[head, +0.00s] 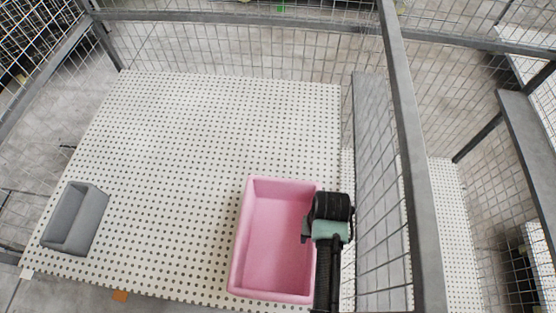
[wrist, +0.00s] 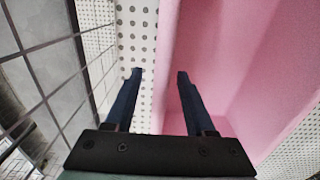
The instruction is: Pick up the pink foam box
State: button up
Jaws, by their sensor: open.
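The pink foam box (head: 271,240) is an open-topped, empty tub near the front right of the perforated white table. In the head view my gripper (head: 322,230) is over its right wall, and my arm hides part of that wall. In the wrist view my gripper (wrist: 158,74) is open, its two dark fingers pointing at the box. The left finger is over the perforated surface outside the pink box (wrist: 225,60). The right finger is over the pink side, so the wall's edge lies between them. I cannot tell whether either finger touches the wall.
A smaller grey foam box (head: 75,220) sits at the table's left edge. The perforated table (head: 200,130) is clear in the middle and back. A grey post (head: 408,150) and wire mesh fencing stand close to the right of my gripper, with mesh also behind and left.

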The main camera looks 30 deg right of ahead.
notch_tip(320, 180, down, 2)
grip_shut()
dwell(0.4)
